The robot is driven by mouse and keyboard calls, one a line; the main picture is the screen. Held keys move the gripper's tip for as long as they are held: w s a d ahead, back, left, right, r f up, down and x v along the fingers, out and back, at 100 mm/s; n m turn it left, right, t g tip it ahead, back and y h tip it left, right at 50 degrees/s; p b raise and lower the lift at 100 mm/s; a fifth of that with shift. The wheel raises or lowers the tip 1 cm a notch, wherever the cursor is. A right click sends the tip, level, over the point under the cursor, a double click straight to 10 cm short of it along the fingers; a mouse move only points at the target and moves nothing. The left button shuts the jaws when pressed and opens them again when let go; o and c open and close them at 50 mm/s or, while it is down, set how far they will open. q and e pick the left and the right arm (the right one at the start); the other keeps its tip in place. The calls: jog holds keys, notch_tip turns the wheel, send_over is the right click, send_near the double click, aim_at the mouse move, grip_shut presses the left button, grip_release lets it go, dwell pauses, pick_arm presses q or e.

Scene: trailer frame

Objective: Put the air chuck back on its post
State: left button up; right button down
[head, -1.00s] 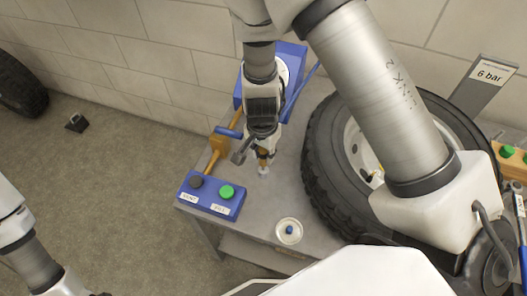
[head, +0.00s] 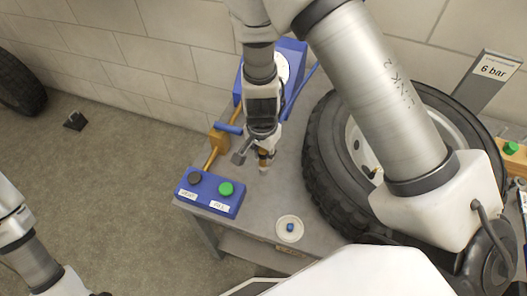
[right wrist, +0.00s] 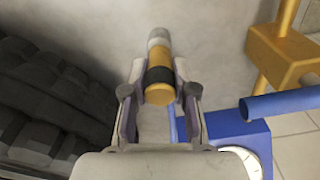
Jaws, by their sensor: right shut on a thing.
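The air chuck (right wrist: 160,80) is a short cylinder with an orange body, a black band and a pale grey end. My right gripper (right wrist: 160,100) is shut on it, with a finger on each side. In the head view the chuck (head: 264,156) points down over the grey bench, between the blue button box and the tyre, in my right gripper (head: 264,146). I cannot tell whether its lower end touches the bench. I cannot make out the post for certain. Only part of my left arm shows at the lower left; its fingers are out of the picture.
A blue box with green and dark buttons (head: 210,194) stands at the bench's front left. A big tyre (head: 325,170) lies close to the right. Behind are an orange block with a blue handle (head: 229,129) and a blue gauge box (head: 292,48). A round dish (head: 289,229) holds a small blue piece.

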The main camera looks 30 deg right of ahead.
jog(key=shift+f+b, duration=0.4)
jog(key=shift+f, duration=0.2)
jog(key=shift+c, duration=1.8)
grip_release()
notch_tip(320, 180, up, 8)
jog(key=p, duration=0.8)
jog(key=shift+r, duration=0.15)
